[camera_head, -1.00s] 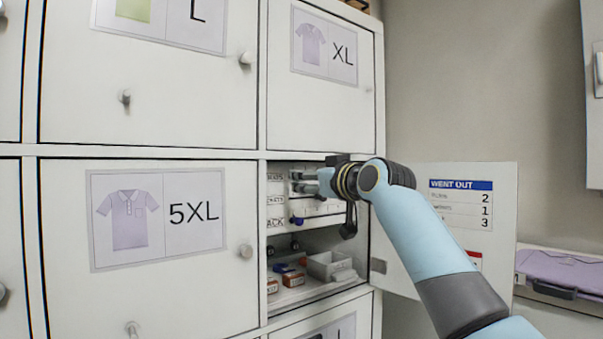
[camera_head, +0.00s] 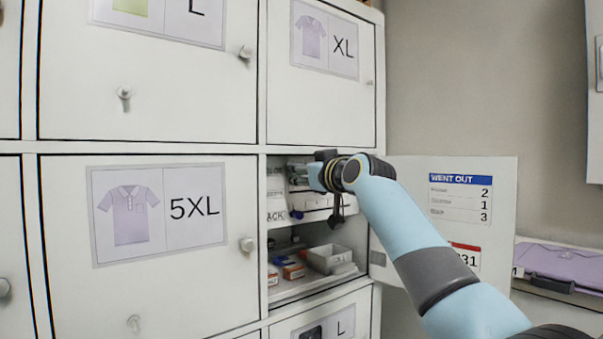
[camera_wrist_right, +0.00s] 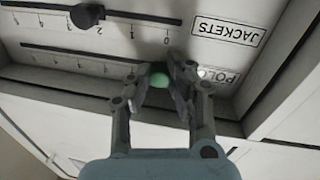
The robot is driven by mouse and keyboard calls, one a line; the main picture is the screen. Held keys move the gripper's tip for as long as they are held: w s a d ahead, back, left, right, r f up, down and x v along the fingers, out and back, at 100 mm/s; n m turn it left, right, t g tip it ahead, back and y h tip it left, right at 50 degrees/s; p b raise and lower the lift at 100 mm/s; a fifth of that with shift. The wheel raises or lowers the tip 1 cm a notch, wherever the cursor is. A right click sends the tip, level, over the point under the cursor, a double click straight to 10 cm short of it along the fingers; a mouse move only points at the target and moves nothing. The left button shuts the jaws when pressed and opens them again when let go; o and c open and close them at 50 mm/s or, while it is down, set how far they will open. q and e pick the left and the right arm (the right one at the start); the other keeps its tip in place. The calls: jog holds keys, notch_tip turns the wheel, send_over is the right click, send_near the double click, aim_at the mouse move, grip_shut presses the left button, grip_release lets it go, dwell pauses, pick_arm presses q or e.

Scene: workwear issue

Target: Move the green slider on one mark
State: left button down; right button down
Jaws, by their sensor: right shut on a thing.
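My right gripper (camera_head: 312,172) reaches into the open locker compartment below the XL door. In the right wrist view my right gripper (camera_wrist_right: 161,82) has its two fingers on either side of the green slider (camera_wrist_right: 158,80) and is shut on it. The fingers hide part of the slider and its track. The slider's scale (camera_wrist_right: 75,62) has tick marks and stands beside a label reading POLO, its end hidden, upside down in this view. A dark slider (camera_wrist_right: 88,15) sits on the JACKETS scale, near the mark 2. My left gripper is in neither view.
A grey tray (camera_head: 328,258) and small boxes (camera_head: 293,271) lie on the shelf below. The shut 5XL door (camera_head: 130,280) is at left.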

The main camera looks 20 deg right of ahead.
dwell(0.3)
jog(key=d+b, duration=0.1)
jog(key=w+d+b, duration=0.1)
jog(key=d, duration=0.1)
jog(key=shift+w+d, duration=0.1)
jog(key=shift+d, duration=0.1)
jog(key=c, duration=1.2)
grip_release()
jog(key=v, duration=1.2)
